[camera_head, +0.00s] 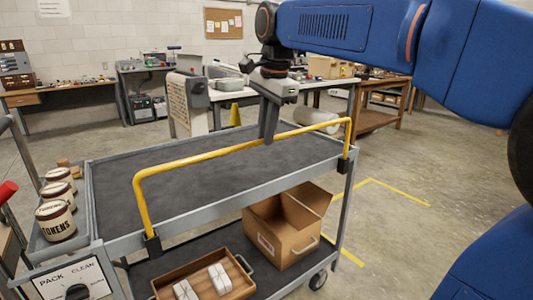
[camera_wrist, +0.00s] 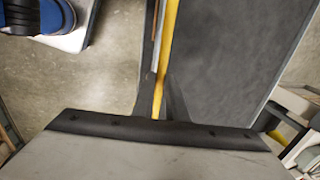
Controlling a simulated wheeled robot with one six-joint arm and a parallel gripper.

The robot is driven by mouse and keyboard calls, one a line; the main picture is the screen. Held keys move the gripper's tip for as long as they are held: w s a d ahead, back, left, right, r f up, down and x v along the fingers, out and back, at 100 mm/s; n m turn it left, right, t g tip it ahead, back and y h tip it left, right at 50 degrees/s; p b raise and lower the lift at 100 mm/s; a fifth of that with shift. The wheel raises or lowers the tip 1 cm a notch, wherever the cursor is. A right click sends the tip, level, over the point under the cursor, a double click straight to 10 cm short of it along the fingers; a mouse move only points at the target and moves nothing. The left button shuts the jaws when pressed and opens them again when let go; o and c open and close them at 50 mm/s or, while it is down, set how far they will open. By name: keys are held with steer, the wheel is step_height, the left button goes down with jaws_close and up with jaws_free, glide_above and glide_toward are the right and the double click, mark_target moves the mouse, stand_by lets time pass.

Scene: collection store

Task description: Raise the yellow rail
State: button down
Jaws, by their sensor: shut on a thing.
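The yellow rail (camera_head: 200,156) stands raised above the near edge of the grey cart (camera_head: 112,236), its two bent ends going down into black brackets on the cart's side. My gripper (camera_head: 269,138) comes down from above and is shut on the rail's top bar, right of its middle. In the wrist view the yellow rail (camera_wrist: 168,50) runs up from between the dark fingers (camera_wrist: 160,115). The exact contact is partly hidden by the fingers.
The cart's dark top is bare. Jars marked tokens (camera_head: 57,221) stand in its left side tray. An open cardboard box (camera_head: 285,228) and a wooden tray (camera_head: 238,279) with white packets sit on the lower shelf. Benches stand behind; the floor at right is clear.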

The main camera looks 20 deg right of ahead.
steer(key=shift+r, duration=0.45)
steer(key=c, duration=1.8)
jaws_free()
steer(key=shift+r, duration=0.1)
steer(key=shift+o, duration=0.2)
steer(key=s+d+r, duration=0.1)
steer(key=s+r, duration=0.2)
steer(key=r, duration=1.3)
steer(key=shift+s+r, duration=0.15)
steer(key=shift+r, duration=0.25)
